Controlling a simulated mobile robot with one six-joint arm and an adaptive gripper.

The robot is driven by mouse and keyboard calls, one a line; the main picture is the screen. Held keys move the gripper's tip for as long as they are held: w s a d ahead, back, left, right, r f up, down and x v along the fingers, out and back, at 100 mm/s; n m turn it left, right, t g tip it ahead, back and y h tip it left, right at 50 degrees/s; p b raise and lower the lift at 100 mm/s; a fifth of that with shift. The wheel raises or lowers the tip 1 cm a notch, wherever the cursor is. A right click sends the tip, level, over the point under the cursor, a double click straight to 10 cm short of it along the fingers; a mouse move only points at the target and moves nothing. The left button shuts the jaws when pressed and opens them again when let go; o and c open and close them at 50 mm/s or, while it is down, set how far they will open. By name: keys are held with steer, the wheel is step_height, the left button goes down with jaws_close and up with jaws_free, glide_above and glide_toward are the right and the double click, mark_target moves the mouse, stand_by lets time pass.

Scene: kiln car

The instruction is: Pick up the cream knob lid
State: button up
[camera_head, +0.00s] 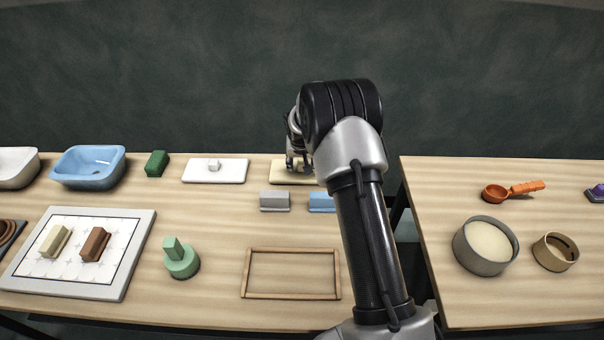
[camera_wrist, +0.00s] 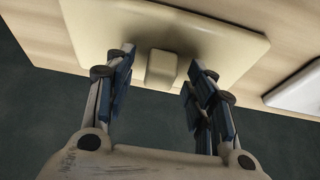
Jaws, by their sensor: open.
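The cream knob lid (camera_wrist: 215,42) is a flat cream plate with a blocky knob (camera_wrist: 161,67) at its middle. It lies on the table and fills much of the upper wrist view. In the head view the cream lid (camera_head: 283,172) shows at the back of the left table, partly hidden by my arm. My gripper (camera_wrist: 163,78) is open, with one finger on each side of the knob and a gap on both sides. In the head view my gripper (camera_head: 299,163) is over the lid, its fingers partly hidden.
A white knob lid (camera_head: 216,171) lies left of the cream one. Grey (camera_head: 274,201) and blue (camera_head: 322,202) blocks sit in front of it. A green block (camera_head: 157,163) and blue basin (camera_head: 88,167) stand further left. A wooden frame (camera_head: 290,251) lies nearer. A gap separates the two tables.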

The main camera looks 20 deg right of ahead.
jaws_close()
stand_by(0.6)
stand_by(0.5)
steer(key=shift+w+r, duration=0.1)
steer(key=shift+r, duration=0.1)
